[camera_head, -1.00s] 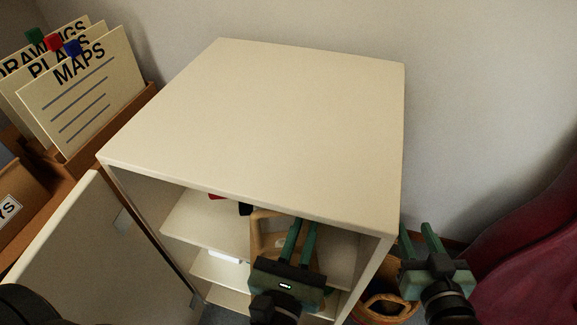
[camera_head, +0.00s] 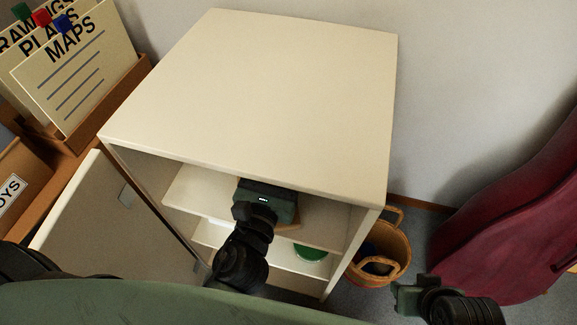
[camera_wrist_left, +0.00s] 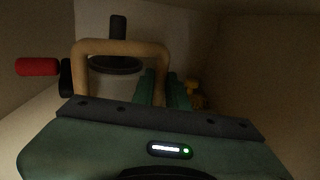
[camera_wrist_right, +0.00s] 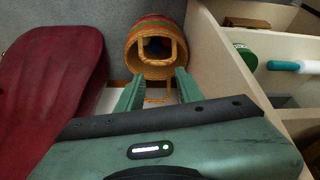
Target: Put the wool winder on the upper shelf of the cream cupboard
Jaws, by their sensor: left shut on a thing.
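The wool winder (camera_wrist_left: 122,45) has a pale wooden arch, a black disc and post, and a red crank handle at left in the left wrist view. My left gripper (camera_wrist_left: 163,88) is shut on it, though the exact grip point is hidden. In the head view, my left gripper (camera_head: 266,192) is inside the upper opening of the cream cupboard (camera_head: 250,95) and covers most of the winder. A wooden part (camera_head: 288,222) shows below the gripper, close above or on the upper shelf (camera_head: 195,190); contact cannot be told. My right gripper (camera_wrist_right: 158,88) is open and empty outside the cupboard's right side.
The cupboard door (camera_head: 85,215) stands open at left. A green round thing (camera_head: 310,252) is on a lower shelf. A woven basket (camera_head: 385,245) stands on the floor at right, near a dark red chair-like thing (camera_head: 515,220). A box of labelled cards (camera_head: 75,70) is at far left.

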